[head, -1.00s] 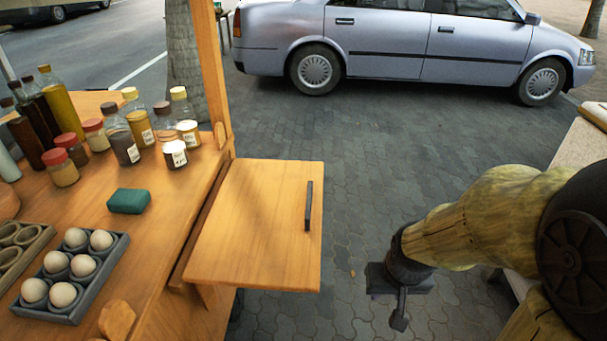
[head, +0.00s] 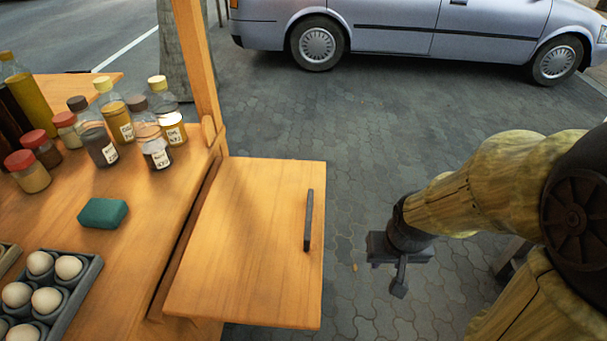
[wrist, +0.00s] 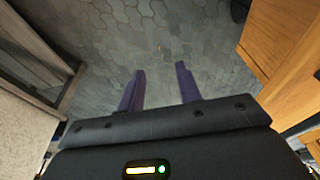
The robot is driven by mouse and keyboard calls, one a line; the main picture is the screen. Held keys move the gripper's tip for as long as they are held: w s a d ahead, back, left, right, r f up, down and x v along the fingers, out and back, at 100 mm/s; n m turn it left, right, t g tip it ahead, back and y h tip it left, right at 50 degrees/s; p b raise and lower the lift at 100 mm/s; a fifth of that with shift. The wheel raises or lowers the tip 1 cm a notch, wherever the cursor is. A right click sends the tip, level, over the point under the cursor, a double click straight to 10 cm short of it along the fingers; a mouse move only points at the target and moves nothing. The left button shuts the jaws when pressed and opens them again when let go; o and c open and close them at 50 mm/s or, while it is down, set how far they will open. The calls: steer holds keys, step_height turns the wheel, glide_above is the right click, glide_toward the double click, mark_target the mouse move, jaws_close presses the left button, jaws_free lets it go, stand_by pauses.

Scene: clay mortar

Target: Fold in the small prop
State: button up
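A wooden side flap (head: 255,235) with a dark bar handle (head: 309,220) sticks out level from the right side of the wooden cart. I cannot make out the small prop; the flap hides the space beneath it in the head view. My gripper (head: 399,284) hangs to the right of the flap, apart from it, above the paving. In the wrist view my gripper (wrist: 160,80) is open, with two purple fingers apart and only paving between them. Wooden panels (wrist: 270,40) show at the right of the wrist view.
The cart top (head: 150,225) holds bottles and jars (head: 100,145), a green sponge (head: 103,213) and an egg tray (head: 75,290). A wooden post (head: 197,70) rises at the flap's back corner. A silver car (head: 400,35) is parked behind. Open paving (head: 380,130) lies between.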

steer(key=w+a+f+n+t+y+b, duration=0.2)
steer(key=w+a+f+n+t+y, duration=0.25)
steer(key=w, duration=0.65)
steer(key=w+a+f+n+t+y+b, duration=0.1)
steer(key=w+f+n+t+y+b, duration=0.35)
steer(key=w, duration=0.75)
steer(key=s+n+y, duration=0.1)
steer(key=y, duration=0.2)
steer(key=s+n+y, duration=0.1)
steer(key=y, duration=0.3)
steer(key=s+d+n+y, duration=0.1)
steer(key=s+y, duration=0.1)
steer(key=y, duration=0.1)
steer(key=shift+s+f+y, duration=0.1)
steer(key=shift+f+y, duration=0.2)
steer(key=shift+f, duration=0.05)
steer(key=b+x, duration=0.2)
steer(key=x, duration=1.5)
steer(key=shift+a+f, duration=0.1)
steer(key=shift+a, duration=0.15)
